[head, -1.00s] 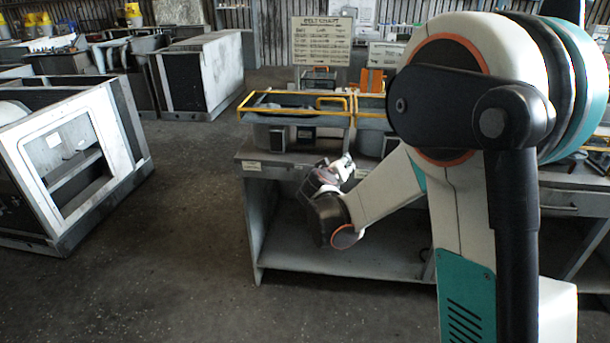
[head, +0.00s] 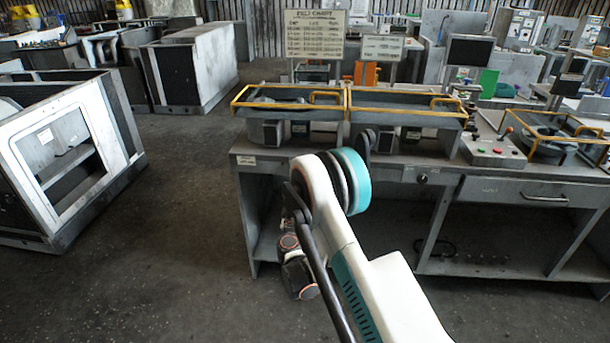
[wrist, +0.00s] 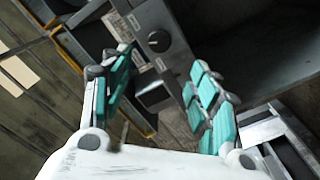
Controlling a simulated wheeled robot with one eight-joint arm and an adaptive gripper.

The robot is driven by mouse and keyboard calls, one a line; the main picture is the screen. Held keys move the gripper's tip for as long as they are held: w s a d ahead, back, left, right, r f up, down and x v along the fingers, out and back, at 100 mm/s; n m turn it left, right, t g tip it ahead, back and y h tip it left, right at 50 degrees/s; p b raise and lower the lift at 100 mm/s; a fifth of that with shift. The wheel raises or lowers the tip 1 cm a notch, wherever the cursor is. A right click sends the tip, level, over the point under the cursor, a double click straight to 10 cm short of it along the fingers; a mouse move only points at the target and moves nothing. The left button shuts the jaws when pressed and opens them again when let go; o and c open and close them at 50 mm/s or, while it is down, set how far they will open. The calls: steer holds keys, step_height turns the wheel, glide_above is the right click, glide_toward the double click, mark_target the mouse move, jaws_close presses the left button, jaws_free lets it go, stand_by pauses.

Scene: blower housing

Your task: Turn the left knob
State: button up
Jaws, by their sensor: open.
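A round black knob (wrist: 158,40) sits on a grey panel at the top middle of the wrist view. My gripper (wrist: 162,66) is open, its teal-padded fingers spread on either side with nothing between them. The knob lies beyond the fingertips, apart from them. In the head view, a dark knob (head: 422,179) shows on the bench front, right of my arm. I cannot tell whether it is the same knob. My arm covers part of the bench front to its left, and my gripper's fingers cannot be made out there.
The grey workbench (head: 270,175) has yellow-railed housings on top and open space underneath. A drawer (head: 530,192) and a panel with red and green buttons (head: 490,150) are at right. A white-framed cabinet (head: 70,165) stands at left, with clear floor between.

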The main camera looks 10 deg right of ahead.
steer(key=b+x, duration=0.3)
steer(key=x, duration=1)
steer(key=shift+w+b, duration=0.25)
steer(key=shift+b, duration=0.15)
steer(key=shift+d, duration=0.1)
steer(key=c, duration=1.1)
